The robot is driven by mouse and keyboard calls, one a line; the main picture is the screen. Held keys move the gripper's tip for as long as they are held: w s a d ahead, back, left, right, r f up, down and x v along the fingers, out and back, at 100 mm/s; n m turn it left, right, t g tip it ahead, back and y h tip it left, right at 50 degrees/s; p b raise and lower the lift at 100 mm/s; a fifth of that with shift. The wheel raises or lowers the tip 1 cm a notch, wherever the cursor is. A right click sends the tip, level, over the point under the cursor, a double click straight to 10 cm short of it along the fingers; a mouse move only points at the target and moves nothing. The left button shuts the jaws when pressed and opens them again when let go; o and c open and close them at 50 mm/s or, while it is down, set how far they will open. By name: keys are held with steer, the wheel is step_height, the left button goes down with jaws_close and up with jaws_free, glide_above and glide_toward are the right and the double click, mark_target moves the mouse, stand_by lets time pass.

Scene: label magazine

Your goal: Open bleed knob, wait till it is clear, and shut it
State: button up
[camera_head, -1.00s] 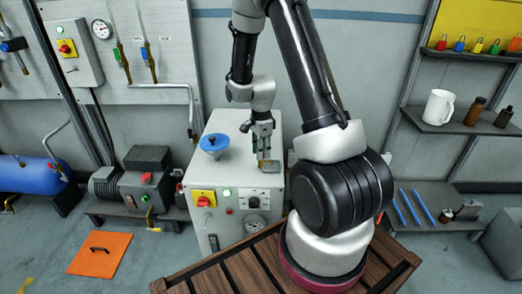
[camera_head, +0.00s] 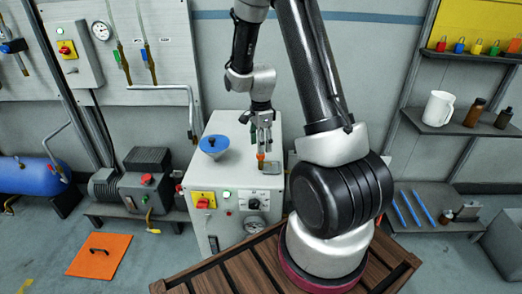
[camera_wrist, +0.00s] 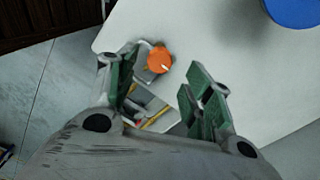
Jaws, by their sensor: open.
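The orange knob (camera_wrist: 158,60), seemingly the bleed knob, has a small white mark and stands on a grey fitting on the white cabinet top. In the head view, a small patch of the orange knob (camera_head: 261,157) shows at my fingertips. My gripper (camera_head: 262,149) points down over the cabinet's right part. In the wrist view, my gripper (camera_wrist: 160,76) is open, its green-padded fingers apart, with the knob just beyond the gap between them. I cannot tell whether a finger touches it. Nothing is held.
A blue funnel-like cup (camera_head: 214,145) stands on the cabinet top (camera_head: 226,123), left of my gripper. A small grey tray-like part (camera_head: 271,167) lies beside the knob.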

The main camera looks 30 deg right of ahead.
step_height(320, 180, up, 8)
stand_by(0.7)
steer(key=s+a+r+n+t, duration=0.2)
steer(key=s+r+n, duration=0.7)
steer(key=s, duration=0.3)
steer(key=s+a+r+n+t, duration=0.2)
steer(key=s+a+r+n, duration=0.1)
steer(key=s+r+n, duration=0.7)
steer(key=shift+s+a+r+n, duration=0.25)
steer(key=shift+s+n, duration=0.15)
steer(key=shift+s, duration=0.65)
